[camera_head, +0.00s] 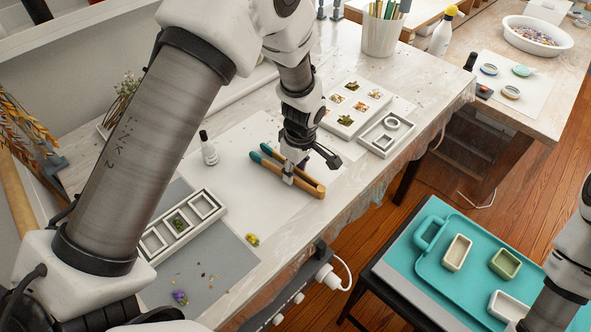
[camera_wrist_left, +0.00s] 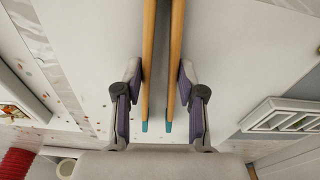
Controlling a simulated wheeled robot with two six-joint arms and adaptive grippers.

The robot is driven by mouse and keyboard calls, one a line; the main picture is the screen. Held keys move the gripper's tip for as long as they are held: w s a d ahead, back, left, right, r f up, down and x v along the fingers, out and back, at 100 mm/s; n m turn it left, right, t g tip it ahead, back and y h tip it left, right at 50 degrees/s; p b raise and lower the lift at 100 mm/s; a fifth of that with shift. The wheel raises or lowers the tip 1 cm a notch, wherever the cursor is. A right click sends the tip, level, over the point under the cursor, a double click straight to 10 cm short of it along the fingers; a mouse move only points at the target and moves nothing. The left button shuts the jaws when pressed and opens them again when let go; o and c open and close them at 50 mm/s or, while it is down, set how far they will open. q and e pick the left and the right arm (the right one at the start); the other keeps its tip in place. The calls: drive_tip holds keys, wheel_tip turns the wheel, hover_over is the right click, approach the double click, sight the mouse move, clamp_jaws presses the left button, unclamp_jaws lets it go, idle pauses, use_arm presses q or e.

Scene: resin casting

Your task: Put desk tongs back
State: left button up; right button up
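The wooden tongs with teal tips (camera_head: 309,184) lie on or just above the white sheet on the workbench, teal ends to the left. I cannot tell whether they touch the sheet. My left gripper (camera_head: 289,177) is over their middle, pointing down.
A white three-cell mold (camera_head: 180,225), a small bottle (camera_head: 209,152) and a yellow flower (camera_head: 252,239) are left of the tongs. White mold trays (camera_head: 385,136) lie behind right. A teal tray (camera_head: 437,262) sits on a lower cart. The sheet around the tongs is mostly clear.

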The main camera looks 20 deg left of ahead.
use_arm(q)
drive_tip(key=shift+f, duration=0.2)
drive_tip(key=o, duration=0.5)
drive_tip(key=shift+r, duration=0.1)
drive_tip(key=shift+o, duration=0.2)
wheel_tip(320, 180, up, 12)
drive_tip(key=d+b, duration=0.1)
drive_tip(key=shift+s+d+r, duration=0.15)
